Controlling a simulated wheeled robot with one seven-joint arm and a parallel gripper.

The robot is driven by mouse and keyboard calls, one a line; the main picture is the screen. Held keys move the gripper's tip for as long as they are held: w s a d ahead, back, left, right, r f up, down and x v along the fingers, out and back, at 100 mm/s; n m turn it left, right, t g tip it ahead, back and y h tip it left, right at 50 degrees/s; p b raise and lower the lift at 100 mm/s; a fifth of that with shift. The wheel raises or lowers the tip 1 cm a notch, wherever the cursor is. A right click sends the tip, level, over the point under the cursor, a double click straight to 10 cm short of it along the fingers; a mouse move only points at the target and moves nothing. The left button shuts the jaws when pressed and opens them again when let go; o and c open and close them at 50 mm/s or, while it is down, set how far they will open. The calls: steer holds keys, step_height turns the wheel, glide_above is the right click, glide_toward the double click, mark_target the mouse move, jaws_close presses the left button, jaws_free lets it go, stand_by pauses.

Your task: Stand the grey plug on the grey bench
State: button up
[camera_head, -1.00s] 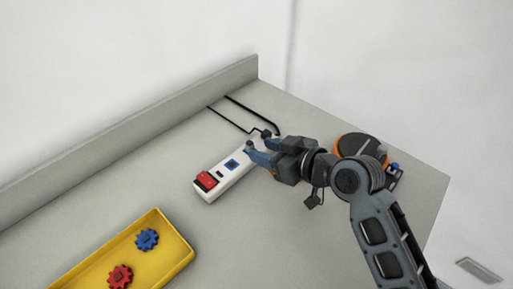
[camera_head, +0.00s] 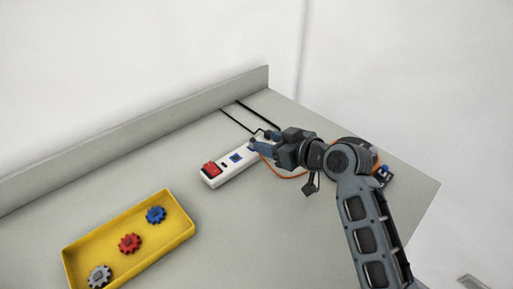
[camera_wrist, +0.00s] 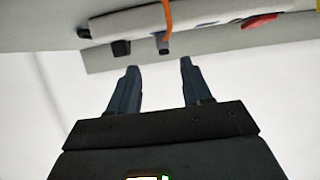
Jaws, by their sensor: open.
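In the wrist view a small dark grey plug (camera_wrist: 163,45) hangs at the end of an orange cord (camera_wrist: 168,18), beside the white power strip and beyond my fingertips. My gripper (camera_wrist: 157,68) is open, with nothing between its two fingers. In the head view my gripper (camera_head: 263,141) is at the right end of the white power strip (camera_head: 225,173), and its fingers hide the plug area there. The grey bench (camera_head: 325,215) lies beneath them.
The strip has a red switch (camera_head: 211,169) and a blue socket or plug (camera_head: 236,157). A second dark block (camera_wrist: 121,47) sits beside the grey plug. A yellow tray (camera_head: 175,239) holds gears at front left. The bench has a raised back edge (camera_head: 130,134); its middle front is clear.

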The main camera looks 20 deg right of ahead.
mark_target(253, 139)
steer(key=shift+a+p+x, duration=0.15)
steer(key=shift+p+x, duration=0.2)
steer(key=shift+x, duration=1.35)
steer(key=shift+a+p+x, duration=0.1)
steer(key=shift+p+x, duration=0.25)
steer(key=shift+x, duration=1.35)
steer(key=shift+s+f, duration=0.1)
steer(key=shift+s, duration=0.05)
jaws_close()
